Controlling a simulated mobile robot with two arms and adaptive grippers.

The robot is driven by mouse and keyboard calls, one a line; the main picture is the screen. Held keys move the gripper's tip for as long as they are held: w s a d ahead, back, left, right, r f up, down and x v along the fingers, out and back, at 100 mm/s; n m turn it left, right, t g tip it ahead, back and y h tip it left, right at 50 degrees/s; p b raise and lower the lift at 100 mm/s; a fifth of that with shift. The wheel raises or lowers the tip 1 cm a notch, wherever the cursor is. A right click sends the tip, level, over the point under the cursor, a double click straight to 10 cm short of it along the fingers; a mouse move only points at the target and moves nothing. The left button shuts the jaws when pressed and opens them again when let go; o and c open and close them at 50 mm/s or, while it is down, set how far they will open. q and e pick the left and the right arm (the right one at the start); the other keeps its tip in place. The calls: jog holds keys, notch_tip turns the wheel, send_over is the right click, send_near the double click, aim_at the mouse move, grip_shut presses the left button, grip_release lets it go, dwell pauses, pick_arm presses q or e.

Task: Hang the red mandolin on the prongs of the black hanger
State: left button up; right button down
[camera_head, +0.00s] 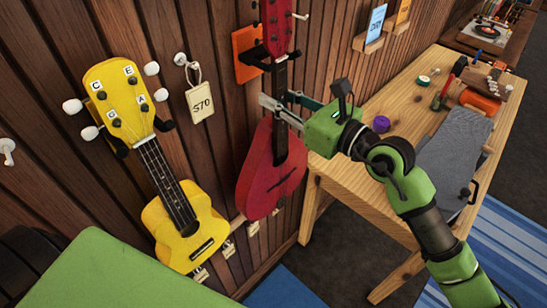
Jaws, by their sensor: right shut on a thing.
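The red mandolin (262,178) is upright, head up, close against the wooden wall. Its red headstock (277,25) reaches the top edge of the view. My right gripper (277,108) comes from the right and is shut on the mandolin's dark neck, just above the body. The black hanger (252,57) sticks out from an orange plate (243,45) on the wall. The mandolin's upper neck is at the hanger's prongs, just below the headstock. I cannot tell whether the headstock rests on them. My left gripper is not in view.
A yellow ukulele (185,225) hangs on the wall at left. A tag marked 570 (200,102) hangs between the two instruments. A wooden workbench (390,100) at right holds a grey case (455,145), purple tape (381,124) and tools.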

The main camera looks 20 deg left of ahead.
jog(key=shift+r, duration=0.6)
jog(key=shift+d, duration=0.1)
jog(key=shift+v, duration=2.4)
jog(key=shift+s+f, duration=0.1)
jog(key=shift+f, duration=0.05)
jog(key=v, duration=0.6)
jog(key=shift+f+b, duration=0.15)
jog(key=shift+b, duration=0.15)
jog(key=shift+d, duration=0.1)
dwell(0.6)
